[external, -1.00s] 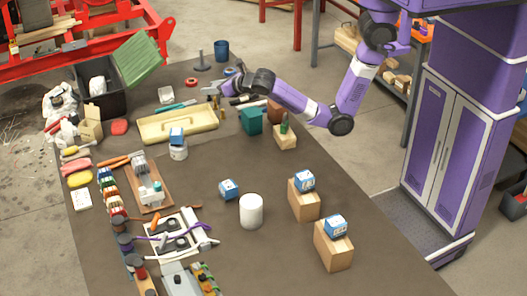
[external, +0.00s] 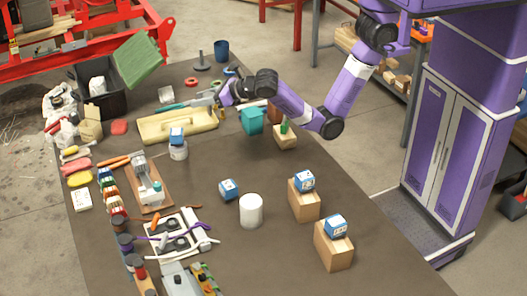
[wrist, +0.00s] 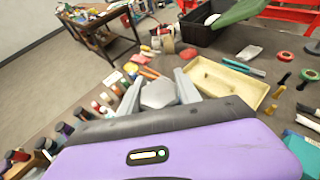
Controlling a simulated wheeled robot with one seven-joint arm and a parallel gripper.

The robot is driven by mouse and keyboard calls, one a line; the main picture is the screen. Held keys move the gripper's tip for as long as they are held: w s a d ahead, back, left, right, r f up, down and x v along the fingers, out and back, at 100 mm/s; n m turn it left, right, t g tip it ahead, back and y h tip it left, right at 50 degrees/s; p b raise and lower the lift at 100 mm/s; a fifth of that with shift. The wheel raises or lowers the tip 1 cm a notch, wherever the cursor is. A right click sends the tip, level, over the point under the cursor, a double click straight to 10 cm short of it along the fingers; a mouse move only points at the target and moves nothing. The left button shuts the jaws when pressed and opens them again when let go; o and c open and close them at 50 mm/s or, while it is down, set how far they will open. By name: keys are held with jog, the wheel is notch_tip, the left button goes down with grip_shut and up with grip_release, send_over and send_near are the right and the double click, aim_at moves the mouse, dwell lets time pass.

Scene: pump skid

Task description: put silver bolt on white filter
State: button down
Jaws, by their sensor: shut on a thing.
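My gripper (wrist: 158,92) is shut on the silver bolt. The bolt's grey hexagonal head (wrist: 158,94) shows between the two fingers in the wrist view; the rest of it is hidden. In the external view my gripper (external: 220,98) is above the far part of the table, beside the cream tray, and the bolt is too small to make out there. The white filter (external: 251,210) is a plain white cylinder standing upright near the middle of the table, nearer the camera than my gripper and well apart from it. Its top looks bare.
The cream tray (external: 178,126) lies left of my gripper. A teal box (external: 252,121) and a wooden block (external: 285,138) stand under my forearm. A small blue box (external: 228,189) sits beside the filter. Two wooden blocks with blue boxes (external: 304,203) stand to its right.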

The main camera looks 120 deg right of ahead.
jog(key=w+a+r+n+t+y, duration=0.1)
jog(key=w+a+r, duration=0.1)
jog(key=a, duration=0.7)
jog(key=w+a+r+n+t+y, duration=0.1)
jog(key=a+r, duration=0.1)
jog(key=a, duration=0.6)
jog(key=g, duration=0.1)
send_over(242, 200)
jog(key=shift+m+h, duration=0.3)
jog(key=shift+h, duration=0.1)
jog(key=shift+f+b, duration=0.75)
jog(key=shift+f, duration=8.35)
jog(key=c, duration=0.8)
grip_release()
jog(key=shift+f, duration=0.15)
jog(key=shift+c, duration=0.2)
